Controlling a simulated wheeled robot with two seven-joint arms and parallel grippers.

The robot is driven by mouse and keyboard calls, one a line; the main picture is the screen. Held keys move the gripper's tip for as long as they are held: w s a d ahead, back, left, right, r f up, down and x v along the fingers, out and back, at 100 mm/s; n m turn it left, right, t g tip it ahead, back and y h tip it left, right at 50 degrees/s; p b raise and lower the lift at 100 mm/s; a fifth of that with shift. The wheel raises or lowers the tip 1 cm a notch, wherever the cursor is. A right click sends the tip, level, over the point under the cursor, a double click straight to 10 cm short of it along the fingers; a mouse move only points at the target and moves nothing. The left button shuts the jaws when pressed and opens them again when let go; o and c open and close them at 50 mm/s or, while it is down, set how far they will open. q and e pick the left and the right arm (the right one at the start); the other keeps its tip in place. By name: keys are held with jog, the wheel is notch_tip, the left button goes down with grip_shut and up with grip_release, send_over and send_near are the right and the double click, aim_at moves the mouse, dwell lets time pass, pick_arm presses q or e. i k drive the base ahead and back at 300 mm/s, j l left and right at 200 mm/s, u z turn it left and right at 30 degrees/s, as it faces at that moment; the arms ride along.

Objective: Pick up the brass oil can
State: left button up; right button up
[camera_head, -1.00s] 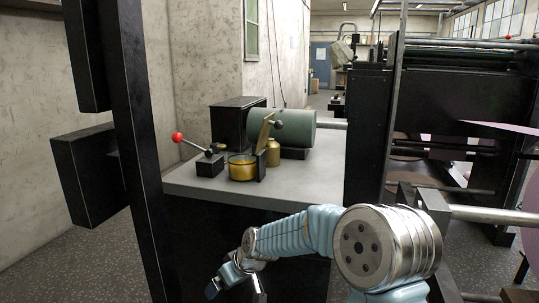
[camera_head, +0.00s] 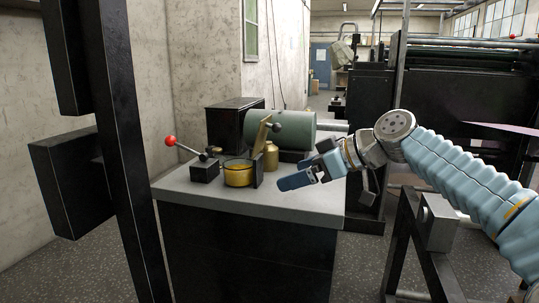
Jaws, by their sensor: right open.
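The brass oil can (camera_head: 271,156) stands upright on the grey worktop (camera_head: 305,207), behind a tilted brass-coloured lever plate that partly overlaps it. My right gripper (camera_head: 297,174) is open and empty. It reaches in from the right over the right part of the worktop, to the right of the can and apart from it in the picture. My left gripper is not in view.
A yellow round pot (camera_head: 239,175) stands in front and left of the can. Left of it is a black block (camera_head: 205,171) with a red-knobbed lever (camera_head: 170,141). A green cylinder (camera_head: 290,128) lies behind. A black post (camera_head: 118,170) rises at left.

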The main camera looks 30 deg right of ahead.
aim_at(271, 153)
jog(key=i+l, duration=0.3)
jog(key=l, duration=0.15)
jog(key=i+l, duration=0.35)
